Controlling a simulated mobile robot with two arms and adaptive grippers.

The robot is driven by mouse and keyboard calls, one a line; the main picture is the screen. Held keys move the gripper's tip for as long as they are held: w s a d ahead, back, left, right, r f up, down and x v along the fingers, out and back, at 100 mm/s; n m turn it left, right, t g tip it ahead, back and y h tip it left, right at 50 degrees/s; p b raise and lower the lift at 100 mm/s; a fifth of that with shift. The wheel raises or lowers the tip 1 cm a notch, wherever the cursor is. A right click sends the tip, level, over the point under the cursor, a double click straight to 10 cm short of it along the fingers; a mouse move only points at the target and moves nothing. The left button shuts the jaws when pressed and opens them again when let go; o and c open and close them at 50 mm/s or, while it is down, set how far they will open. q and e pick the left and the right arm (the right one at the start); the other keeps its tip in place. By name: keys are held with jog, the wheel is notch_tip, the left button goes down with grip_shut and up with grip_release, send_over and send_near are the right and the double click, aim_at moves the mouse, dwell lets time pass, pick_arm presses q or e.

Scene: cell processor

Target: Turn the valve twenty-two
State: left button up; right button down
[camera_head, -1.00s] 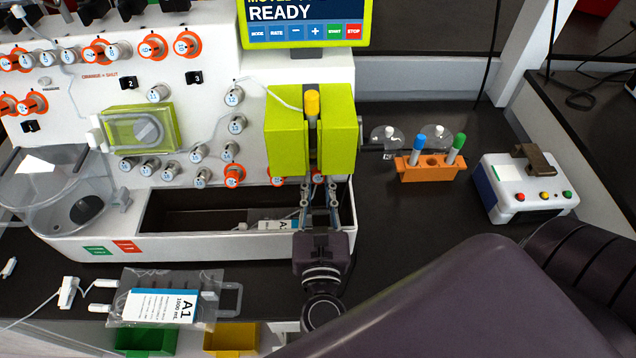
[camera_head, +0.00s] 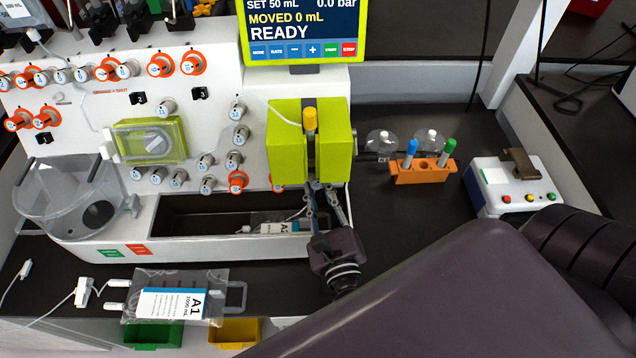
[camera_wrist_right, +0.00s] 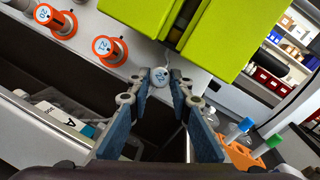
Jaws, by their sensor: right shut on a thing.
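Valve twenty-two is a small grey-white knob (camera_wrist_right: 159,77) on the white machine front, just below the lime-green block (camera_head: 285,145). Its face, marked 22, shows in the right wrist view with no orange collar visible. My right gripper (camera_head: 318,187) reaches up to it from below, tilted in the head view. In the wrist view its fingertips (camera_wrist_right: 161,88) are on both sides of the knob, shut on it. The fingers mostly hide the knob in the head view. My left gripper is not in view.
Knob 21 (camera_wrist_right: 109,49) with an orange collar sits left of the valve. The open trough (camera_head: 185,218) below holds a bag. An orange tube rack (camera_head: 424,173) and a white device (camera_head: 505,190) stand right. A bag A1 (camera_head: 172,303) lies at the front.

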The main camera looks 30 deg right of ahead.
jog(key=n+p, duration=0.1)
jog(key=n+y+p, duration=0.1)
jog(key=n+p, duration=0.2)
jog(key=shift+d+r+y, duration=0.15)
jog(key=shift+r+y, duration=0.15)
jog(key=shift+y, duration=0.1)
jog(key=shift+f+n+g+y+p, duration=0.1)
jog(key=shift+n+g+y+p, duration=0.2)
jog(key=shift+n+p, duration=0.65)
jog(key=c, duration=1.7)
grip_release()
jog(key=shift+c, duration=0.2)
jog(key=shift+s, duration=0.2)
jog(key=s+a+r, duration=0.1)
jog(key=s, duration=1)
jog(key=shift+s+a+r, duration=0.25)
jog(key=shift+a, duration=0.1)
